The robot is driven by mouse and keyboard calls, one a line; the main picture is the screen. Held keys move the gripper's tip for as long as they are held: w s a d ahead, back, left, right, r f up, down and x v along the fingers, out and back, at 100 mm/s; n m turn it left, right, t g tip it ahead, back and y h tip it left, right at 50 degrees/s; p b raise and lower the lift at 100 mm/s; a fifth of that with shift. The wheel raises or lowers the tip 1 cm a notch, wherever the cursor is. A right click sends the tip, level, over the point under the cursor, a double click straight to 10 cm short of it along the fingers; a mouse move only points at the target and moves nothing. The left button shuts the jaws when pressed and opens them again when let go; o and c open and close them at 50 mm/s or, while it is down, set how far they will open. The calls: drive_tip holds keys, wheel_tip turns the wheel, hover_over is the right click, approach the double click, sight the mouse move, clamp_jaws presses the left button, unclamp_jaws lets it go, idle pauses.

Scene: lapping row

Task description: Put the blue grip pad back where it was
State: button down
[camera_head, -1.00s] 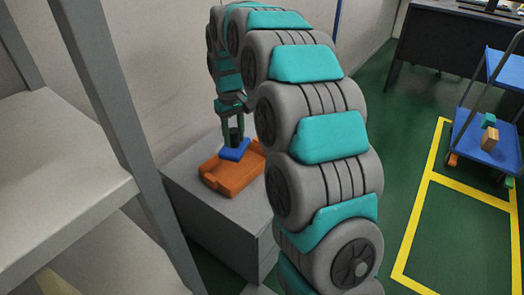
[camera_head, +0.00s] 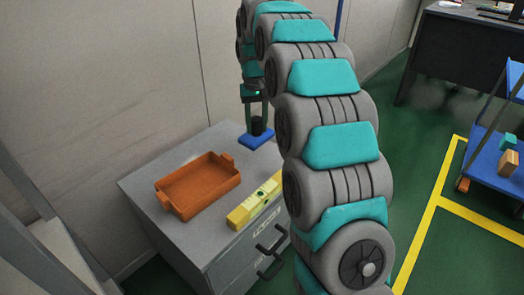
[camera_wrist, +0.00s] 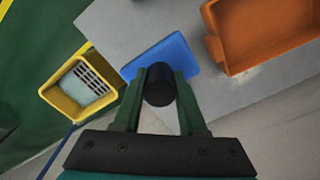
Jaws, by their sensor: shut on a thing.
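The blue grip pad (camera_head: 257,139) is a flat blue plate with a black knob on top. My gripper (camera_head: 256,120) is shut on the knob, with the pad below the fingers. The pad is over the right back part of the grey cabinet top (camera_head: 222,152), right of the orange tray (camera_head: 200,184). Whether it touches the top I cannot tell. In the wrist view the pad (camera_wrist: 168,52) lies beyond the fingertips, partly hidden by the knob and fingers. The orange tray (camera_wrist: 216,48) is to its right there and looks empty in the head view.
A yellow bar (camera_head: 243,213) with green spots lies along the cabinet's front edge. A yellow bin (camera_wrist: 57,99) with slotted contents shows left in the wrist view. A blue cart (camera_head: 490,160) with small blocks stands at the far right. The wall is close behind the cabinet.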

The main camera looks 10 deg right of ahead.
wheel_tip(320, 180, down, 8)
idle(0.4)
drive_tip(key=shift+c, duration=2.3)
unclamp_jaws()
drive_tip(key=shift+f, duration=0.15)
